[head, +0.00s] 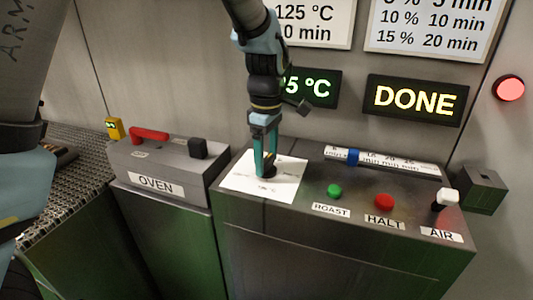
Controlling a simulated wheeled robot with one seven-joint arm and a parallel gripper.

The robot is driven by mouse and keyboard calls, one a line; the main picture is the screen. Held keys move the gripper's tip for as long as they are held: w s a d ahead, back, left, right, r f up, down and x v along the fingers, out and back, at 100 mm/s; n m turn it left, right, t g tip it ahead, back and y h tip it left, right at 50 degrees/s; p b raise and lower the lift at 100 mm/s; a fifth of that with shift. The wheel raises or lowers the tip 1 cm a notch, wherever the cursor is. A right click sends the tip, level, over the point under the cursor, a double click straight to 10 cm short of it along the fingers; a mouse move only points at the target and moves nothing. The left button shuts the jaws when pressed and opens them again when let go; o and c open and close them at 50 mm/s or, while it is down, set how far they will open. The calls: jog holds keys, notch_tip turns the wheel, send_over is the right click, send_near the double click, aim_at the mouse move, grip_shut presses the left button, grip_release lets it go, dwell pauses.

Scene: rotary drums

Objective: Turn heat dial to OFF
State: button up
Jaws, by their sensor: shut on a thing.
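The heat dial (267,172) is a small dark knob on a white plate (287,187) at the left of the control console. My gripper (265,168) points down from above, its teal fingers shut around the dial. The fingers hide much of the knob, and I cannot read its pointer or the markings on the plate. A green temperature display (318,87) behind my arm is partly covered and reads "5 °C" at its visible end. A display beside it (414,99) reads "DONE".
Right of the plate are a green ROAST button (335,191), a red HALT button (384,202), a white AIR lever (446,199) and a blue slider (353,157). The OVEN box (160,168) with a red handle (149,135) stands left. A red lamp (508,89) glows on the wall.

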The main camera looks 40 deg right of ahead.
aim_at(266, 159)
jog(key=shift+n, duration=0.6)
jog(key=o, duration=1.3)
notch_tip(266, 159, up, 11)
jog(key=b, duration=0.2)
jog(key=shift+f, duration=0.1)
